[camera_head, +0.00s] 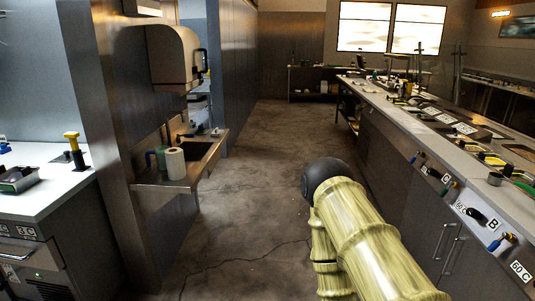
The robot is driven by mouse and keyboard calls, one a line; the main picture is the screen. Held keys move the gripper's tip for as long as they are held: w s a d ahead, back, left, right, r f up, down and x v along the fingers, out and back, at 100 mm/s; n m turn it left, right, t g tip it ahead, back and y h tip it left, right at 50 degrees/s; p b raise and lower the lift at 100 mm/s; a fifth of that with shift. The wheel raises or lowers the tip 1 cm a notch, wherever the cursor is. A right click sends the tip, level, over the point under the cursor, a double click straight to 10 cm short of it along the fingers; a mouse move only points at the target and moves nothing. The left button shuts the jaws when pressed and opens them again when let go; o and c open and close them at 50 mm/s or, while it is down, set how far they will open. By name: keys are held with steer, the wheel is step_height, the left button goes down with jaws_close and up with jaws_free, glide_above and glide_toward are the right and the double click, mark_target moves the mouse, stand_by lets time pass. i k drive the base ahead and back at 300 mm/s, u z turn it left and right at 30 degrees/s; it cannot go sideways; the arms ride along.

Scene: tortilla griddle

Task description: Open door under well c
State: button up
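The long counter on the right has a front panel with knobs and letter labels. Another small label (446,178) farther along is too small to read, so I cannot tell which well is c. Below the panel are dark cabinet doors (408,205). Two upright bar handles (446,246) stand side by side on the nearer doors, which look shut. My gripper is not in view; only my bamboo-patterned arm shows at the lower middle, apart from the doors in the picture.
A concrete aisle (255,160) lies clear between the right counter and the left side. A sink shelf (205,150) with a paper roll (175,163) juts from the left wall. A white worktop (40,180) stands at the near left. A table (310,75) is at the back.

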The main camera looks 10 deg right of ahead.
mark_target(429, 229)
steer(key=z, duration=0.4)
steer(key=i, duration=1.65)
steer(key=z, duration=0.7)
steer(key=i, duration=0.5)
steer(key=z, duration=0.2)
